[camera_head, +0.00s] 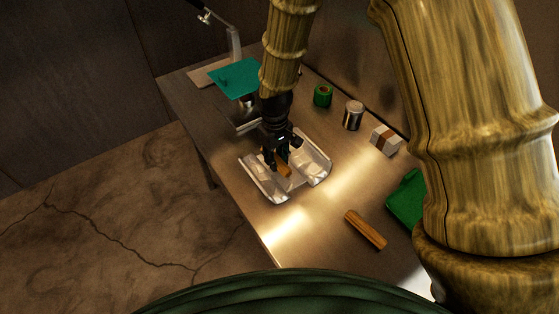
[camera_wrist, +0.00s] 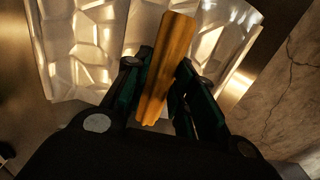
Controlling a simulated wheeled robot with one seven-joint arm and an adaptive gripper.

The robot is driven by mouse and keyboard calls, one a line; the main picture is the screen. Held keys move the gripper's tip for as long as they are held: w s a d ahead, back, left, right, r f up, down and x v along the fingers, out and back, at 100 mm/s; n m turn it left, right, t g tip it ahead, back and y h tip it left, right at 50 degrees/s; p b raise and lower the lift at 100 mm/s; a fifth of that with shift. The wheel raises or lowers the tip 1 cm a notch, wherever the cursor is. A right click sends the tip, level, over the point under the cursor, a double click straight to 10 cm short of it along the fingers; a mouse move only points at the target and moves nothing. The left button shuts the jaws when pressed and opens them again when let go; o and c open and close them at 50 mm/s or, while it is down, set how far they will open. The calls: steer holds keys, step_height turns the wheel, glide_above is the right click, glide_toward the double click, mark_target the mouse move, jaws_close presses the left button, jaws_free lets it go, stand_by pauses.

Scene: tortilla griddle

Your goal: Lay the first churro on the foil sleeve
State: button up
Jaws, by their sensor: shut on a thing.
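The foil sleeve (camera_head: 314,165) is a silvery, crinkled open trough on the metal table. Its crumpled surface also fills the top of the wrist view (camera_wrist: 85,50). My gripper (camera_head: 280,158) is over the sleeve, shut on a golden-brown churro (camera_head: 284,170). In the wrist view the churro (camera_wrist: 168,62) stands out between the two fingers (camera_wrist: 160,100), its far part in front of the foil. I cannot tell whether it touches the foil. A second churro (camera_head: 365,229) lies on the table to the right, nearer to me.
A green roll (camera_head: 322,95), a metal can (camera_head: 353,115) and a white box with a brown band (camera_head: 385,139) stand along the back edge. A green object (camera_head: 406,199) lies at the right. A teal sheet (camera_head: 235,78) is at the far end. Table in front of the sleeve is clear.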

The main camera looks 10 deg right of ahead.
mark_target(276, 158)
steer(key=shift+f+p, duration=0.6)
steer(key=shift+f, duration=0.8)
steer(key=shift+f, duration=0.15)
steer(key=o, duration=0.9)
steer(key=shift+r, duration=0.2)
steer(key=shift+r+b, duration=2.1)
steer(key=shift+r, duration=3.85)
